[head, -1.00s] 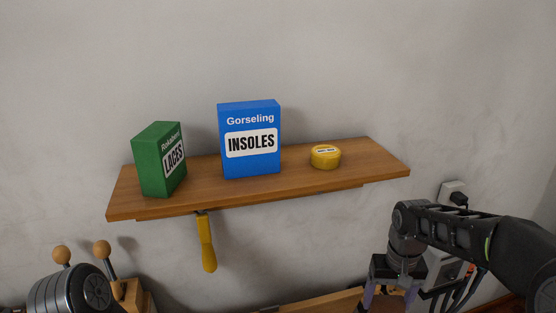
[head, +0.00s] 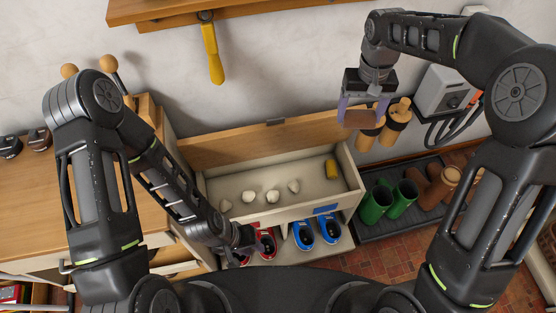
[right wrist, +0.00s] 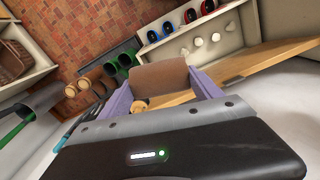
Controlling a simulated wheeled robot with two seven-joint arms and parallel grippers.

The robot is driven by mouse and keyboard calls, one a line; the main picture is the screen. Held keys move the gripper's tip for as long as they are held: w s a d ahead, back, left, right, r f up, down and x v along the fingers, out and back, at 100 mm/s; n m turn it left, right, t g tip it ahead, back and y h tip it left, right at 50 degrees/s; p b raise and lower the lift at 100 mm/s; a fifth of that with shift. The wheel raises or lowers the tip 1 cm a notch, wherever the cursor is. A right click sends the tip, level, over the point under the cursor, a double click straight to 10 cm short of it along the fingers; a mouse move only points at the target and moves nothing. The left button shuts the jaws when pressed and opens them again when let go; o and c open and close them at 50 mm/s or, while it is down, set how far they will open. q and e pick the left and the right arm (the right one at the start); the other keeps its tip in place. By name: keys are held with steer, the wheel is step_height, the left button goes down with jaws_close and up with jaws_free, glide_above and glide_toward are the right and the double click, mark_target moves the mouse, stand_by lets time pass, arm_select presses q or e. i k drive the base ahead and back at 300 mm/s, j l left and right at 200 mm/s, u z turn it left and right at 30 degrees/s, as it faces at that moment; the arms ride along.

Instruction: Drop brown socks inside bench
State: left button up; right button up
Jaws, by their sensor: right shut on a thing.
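The bench (head: 348,200) stands open against the wall, its wooden lid (head: 230,147) raised at the back. My right gripper (head: 360,112) is shut on a brown folded piece, likely the brown socks (head: 360,120), above and right of the bench's back right corner. The socks also show between the purple fingers in the right wrist view (right wrist: 158,76). My left gripper (head: 240,240) is low at the bench's front left; its fingers are not clear.
Red shoes (head: 266,242) and blue shoes (head: 328,228) sit on a shelf below the bench's front. Green boots (head: 376,202) and brown boots (head: 440,187) stand on a dark tray at right. A wooden cabinet (head: 110,185) is at left. A yellow-handled tool (head: 212,55) hangs above.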

mark_target(303, 189)
steer(key=k, duration=0.6)
steer(key=u, duration=1.15)
steer(key=k+l+u, duration=0.25)
steer(key=l, duration=0.2)
steer(key=i, duration=0.05)
